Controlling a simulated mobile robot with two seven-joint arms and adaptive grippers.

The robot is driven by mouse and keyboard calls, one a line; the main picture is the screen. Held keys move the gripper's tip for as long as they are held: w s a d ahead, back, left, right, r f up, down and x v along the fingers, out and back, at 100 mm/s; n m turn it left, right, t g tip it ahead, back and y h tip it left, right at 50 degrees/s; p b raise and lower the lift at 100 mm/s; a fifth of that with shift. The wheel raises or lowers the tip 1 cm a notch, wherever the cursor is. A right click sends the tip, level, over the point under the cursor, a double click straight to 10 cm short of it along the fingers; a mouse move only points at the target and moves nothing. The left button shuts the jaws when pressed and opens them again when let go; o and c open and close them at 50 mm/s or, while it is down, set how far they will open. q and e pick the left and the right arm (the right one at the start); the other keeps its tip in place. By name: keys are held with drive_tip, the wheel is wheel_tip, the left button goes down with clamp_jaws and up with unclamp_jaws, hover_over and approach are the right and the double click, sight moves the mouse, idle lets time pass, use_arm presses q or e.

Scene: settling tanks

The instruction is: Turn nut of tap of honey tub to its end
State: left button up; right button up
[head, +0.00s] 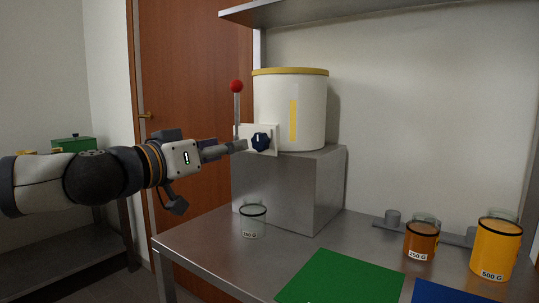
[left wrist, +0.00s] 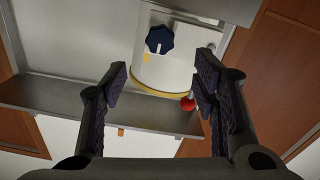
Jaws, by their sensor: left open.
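The honey tub (head: 289,112) is a white cylinder with a yellow lid and a yellow level strip, standing on a grey metal block. On its front is a pale tap plate (head: 272,128) with a dark blue lobed nut (head: 261,142) bearing a white mark. A lever with a red ball (head: 236,86) rises beside it. My left gripper (head: 240,146) is just left of the nut. In the left wrist view the picture is inverted; the nut (left wrist: 160,40) appears beyond the open, empty fingers (left wrist: 162,72), apparently not between them. My right gripper is not in view.
An empty glass jar (head: 252,222) stands on the metal table below the tap. A green mat (head: 340,278) and a blue mat (head: 448,293) lie in front. Two filled jars (head: 422,240) (head: 495,250) stand at right. A shelf (head: 390,8) hangs above.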

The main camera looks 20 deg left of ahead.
sight(258, 144)
use_arm(q)
drive_tip(key=x, duration=0.5)
drive_tip(key=b+x, duration=0.1)
drive_tip(key=x, duration=0.4)
drive_tip(key=shift+w+d+f, duration=0.15)
drive_tip(key=shift+w+f, duration=0.1)
drive_tip(key=c, duration=1.2)
